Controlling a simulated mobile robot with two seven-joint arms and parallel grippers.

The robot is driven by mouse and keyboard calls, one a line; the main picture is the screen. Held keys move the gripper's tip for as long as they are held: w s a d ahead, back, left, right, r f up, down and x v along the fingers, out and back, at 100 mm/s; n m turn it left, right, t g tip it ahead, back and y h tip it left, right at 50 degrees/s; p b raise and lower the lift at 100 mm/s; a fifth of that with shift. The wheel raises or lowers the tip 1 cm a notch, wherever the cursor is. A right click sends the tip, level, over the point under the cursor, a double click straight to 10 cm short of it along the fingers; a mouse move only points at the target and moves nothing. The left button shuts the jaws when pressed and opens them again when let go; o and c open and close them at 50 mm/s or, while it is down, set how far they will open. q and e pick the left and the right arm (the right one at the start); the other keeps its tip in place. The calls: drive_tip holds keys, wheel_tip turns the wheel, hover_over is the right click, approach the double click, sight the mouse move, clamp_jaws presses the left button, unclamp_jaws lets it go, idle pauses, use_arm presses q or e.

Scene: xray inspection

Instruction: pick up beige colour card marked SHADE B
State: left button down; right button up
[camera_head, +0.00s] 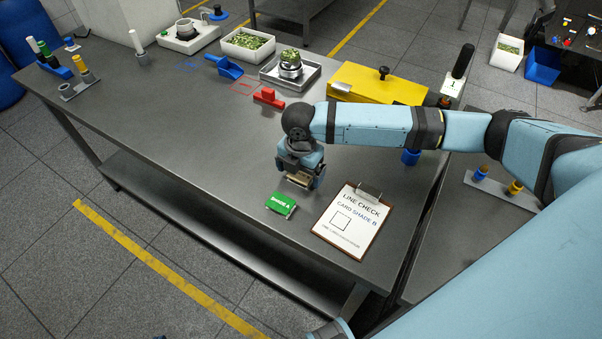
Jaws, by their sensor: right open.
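My right gripper (300,181) is open and points down close above the table, left of the clipboard. A beige block-like thing, likely the SHADE B card (299,179), shows between its fingers. The gripper hides most of it, its label cannot be read, and I cannot tell whether the fingers touch it. A green card marked SHADE A (281,206) lies just in front of the gripper. A clipboard (347,221) reading LINE CHECK, CARD SHADE B lies to the right, with an empty square printed on its sheet. My left gripper is not in view.
A red block-shaped tool (269,97), a blue scoop (225,67), a metal tray (272,75) with a bowl and a yellow box (373,83) stand farther back. A blue object (411,157) stands beneath my right forearm. The table (190,140) is clear left of the gripper.

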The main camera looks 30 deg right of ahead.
drive_tip(key=shift+f+p, duration=0.25)
drive_tip(key=shift+p, duration=0.1)
idle(0.3)
drive_tip(key=c, duration=1)
